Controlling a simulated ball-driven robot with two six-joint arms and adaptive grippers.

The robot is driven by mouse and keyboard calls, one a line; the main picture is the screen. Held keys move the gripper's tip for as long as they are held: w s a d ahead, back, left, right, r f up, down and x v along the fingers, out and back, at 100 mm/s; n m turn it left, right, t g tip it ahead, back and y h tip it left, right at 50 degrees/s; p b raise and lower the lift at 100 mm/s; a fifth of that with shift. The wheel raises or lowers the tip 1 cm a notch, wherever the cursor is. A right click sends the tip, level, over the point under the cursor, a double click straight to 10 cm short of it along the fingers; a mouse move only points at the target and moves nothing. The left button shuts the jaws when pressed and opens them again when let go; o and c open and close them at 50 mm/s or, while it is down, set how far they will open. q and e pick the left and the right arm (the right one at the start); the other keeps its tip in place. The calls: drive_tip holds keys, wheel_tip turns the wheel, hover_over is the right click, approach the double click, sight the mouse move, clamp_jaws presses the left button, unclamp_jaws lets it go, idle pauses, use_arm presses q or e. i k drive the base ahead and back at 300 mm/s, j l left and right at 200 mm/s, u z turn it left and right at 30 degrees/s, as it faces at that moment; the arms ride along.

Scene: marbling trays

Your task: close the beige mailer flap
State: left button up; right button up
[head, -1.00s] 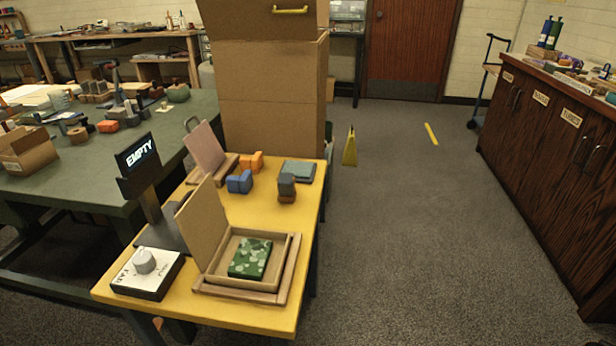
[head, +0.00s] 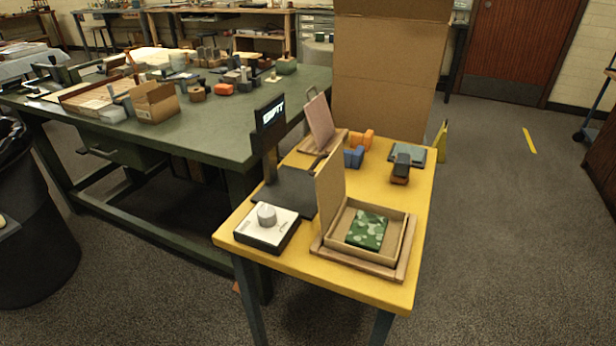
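The beige mailer (head: 400,238) sits on the yellow table in a wooden frame (head: 372,267). Its flap (head: 329,192) stands up, open, along the left side of the box. A green patterned block (head: 367,230) lies inside the mailer. Neither of my grippers shows in the head view.
Left of the mailer are a white box with a grey knob (head: 266,228) and a dark stand with an "EMPTY" display (head: 270,118). Behind are a pink panel (head: 320,122), orange and blue blocks, and a grey-green pad. A green workbench (head: 215,135) adjoins the left. Floor at right is clear.

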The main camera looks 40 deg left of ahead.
sight(330, 180)
drive_tip(key=k+j, duration=0.2)
drive_tip(key=j, duration=0.2)
drive_tip(key=k+j, duration=0.2)
drive_tip(key=j, duration=0.2)
drive_tip(key=k+j, duration=0.25)
drive_tip(key=j, duration=0.15)
drive_tip(key=k+j, duration=0.2)
drive_tip(key=j, duration=0.2)
